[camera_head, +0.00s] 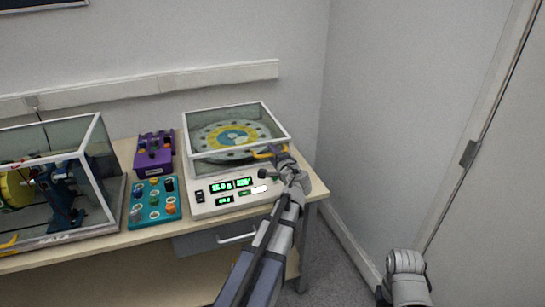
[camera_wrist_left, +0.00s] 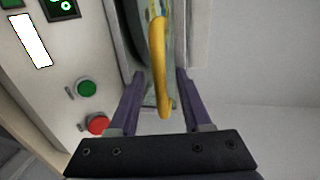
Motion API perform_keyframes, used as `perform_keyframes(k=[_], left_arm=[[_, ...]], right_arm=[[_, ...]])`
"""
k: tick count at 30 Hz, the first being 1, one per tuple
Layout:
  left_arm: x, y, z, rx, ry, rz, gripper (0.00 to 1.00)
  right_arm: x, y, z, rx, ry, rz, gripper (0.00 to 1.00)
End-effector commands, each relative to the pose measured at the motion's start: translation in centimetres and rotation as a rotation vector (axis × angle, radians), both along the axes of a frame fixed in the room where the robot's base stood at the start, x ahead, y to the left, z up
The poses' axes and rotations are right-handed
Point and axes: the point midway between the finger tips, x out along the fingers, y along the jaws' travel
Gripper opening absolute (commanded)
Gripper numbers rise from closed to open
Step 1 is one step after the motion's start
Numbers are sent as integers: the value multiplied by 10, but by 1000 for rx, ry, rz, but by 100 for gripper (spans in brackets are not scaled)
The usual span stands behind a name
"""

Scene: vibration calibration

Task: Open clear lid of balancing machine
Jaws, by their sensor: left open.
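The balancing machine (camera_head: 228,205) is a white unit with green displays on its sloped front, standing at the table's right end. Its clear lid (camera_head: 205,112) has a white frame and sits closed over a round disc with a yellow centre. A yellow handle (camera_head: 263,154) is at the lid's front right; it also shows in the left wrist view (camera_wrist_left: 160,75). My left gripper (camera_head: 272,160) is at this handle. In the left wrist view its fingers (camera_wrist_left: 160,88) are open, one on each side of the handle, with gaps between.
A green button (camera_wrist_left: 87,88) and a red button (camera_wrist_left: 98,124) lie beside the left gripper. A purple device (camera_head: 153,155), a teal control box (camera_head: 154,203) and another clear-covered machine (camera_head: 75,235) stand to the left. Walls are close behind and right.

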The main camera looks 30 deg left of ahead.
Motion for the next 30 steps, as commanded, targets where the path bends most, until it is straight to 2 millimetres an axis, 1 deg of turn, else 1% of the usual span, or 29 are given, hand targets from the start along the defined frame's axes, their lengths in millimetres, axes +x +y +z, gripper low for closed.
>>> perform_keyframes(k=[3, 10, 11, 23, 24, 30], left_arm=[[3, 3, -1, 0, 0, 1, 48], [2, 3, -1, 0, 0, 1, 48], [2, 3, -1, -1, 1, 1, 46], [2, 3, -1, -1, 1, 1, 1], [2, 3, -1, -1, 1, 1, 0], [2, 3, -1, -1, 0, 1, 0]], right_arm=[[0, 0, -1, 0, 0, 0, 0], [0, 0, -1, 0, 0, 0, 0], [0, 0, -1, 0, 0, 0, 0], [0, 0, -1, 0, 0, 0, 0], [0, 0, -1, 0, 0, 0, 0], [0, 0, -1, 0, 0, 0, 0]])
